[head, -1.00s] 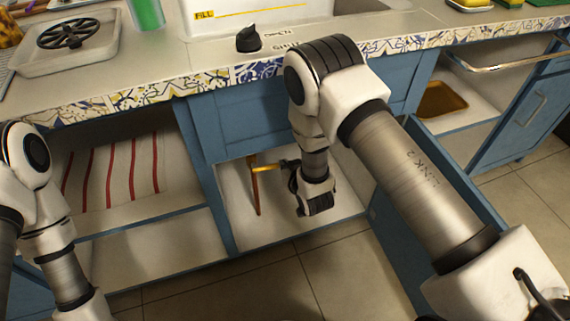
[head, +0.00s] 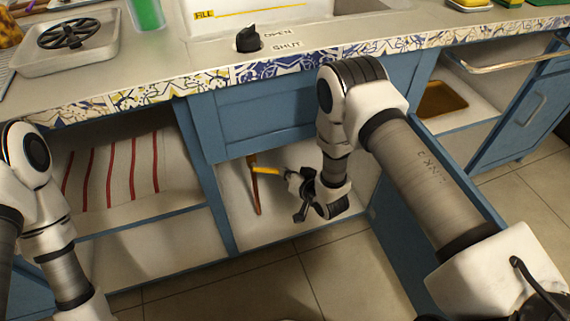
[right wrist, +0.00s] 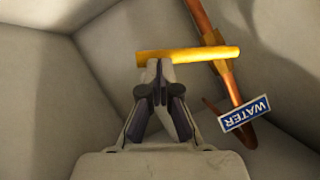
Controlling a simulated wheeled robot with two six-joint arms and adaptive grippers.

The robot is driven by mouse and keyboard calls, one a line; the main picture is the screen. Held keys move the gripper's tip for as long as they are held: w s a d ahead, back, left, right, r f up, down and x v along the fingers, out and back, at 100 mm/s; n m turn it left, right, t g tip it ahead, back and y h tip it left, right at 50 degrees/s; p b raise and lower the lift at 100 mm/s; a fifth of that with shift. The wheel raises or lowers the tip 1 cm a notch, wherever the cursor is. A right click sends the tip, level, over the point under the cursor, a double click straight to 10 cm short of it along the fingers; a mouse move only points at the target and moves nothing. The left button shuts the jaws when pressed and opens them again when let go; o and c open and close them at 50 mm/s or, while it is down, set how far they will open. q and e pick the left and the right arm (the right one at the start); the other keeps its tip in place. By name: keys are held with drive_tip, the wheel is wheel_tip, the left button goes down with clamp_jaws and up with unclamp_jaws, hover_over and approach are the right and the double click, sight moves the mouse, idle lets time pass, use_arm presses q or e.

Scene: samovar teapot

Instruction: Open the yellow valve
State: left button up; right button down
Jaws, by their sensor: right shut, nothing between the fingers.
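The yellow valve handle (head: 266,170) is a short bar on a copper pipe (head: 256,195) inside the open cabinet under the counter. In the right wrist view the yellow handle (right wrist: 205,53) lies crosswise just beyond my fingertips, with the pipe (right wrist: 228,80) behind its right part. My right gripper (head: 287,174) is shut and empty, its tips at the right end of the handle in the head view. In the right wrist view the closed tips (right wrist: 159,64) meet the handle's near edge at its left part; whether they touch cannot be told. My left gripper is out of view.
A blue WATER tag (right wrist: 244,113) hangs by the pipe. The cabinet walls and a blue door (head: 400,235) close in on the right. A black knob (head: 248,40) marked OPEN and SHUT is on the counter above. A striped cloth (head: 110,170) lies in the left compartment.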

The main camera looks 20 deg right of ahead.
drive_tip(key=a+f+m+t+y+b, duration=0.2)
drive_tip(key=a+f+m+y+b, duration=0.2)
drive_tip(key=a+f+m, duration=0.1)
drive_tip(key=shift+a+f+m+y, duration=0.3)
drive_tip(key=shift+a+f+m, duration=0.05)
drive_tip(key=shift+f+m, duration=0.6)
drive_tip(key=shift+s+a, duration=0.1)
idle(0.4)
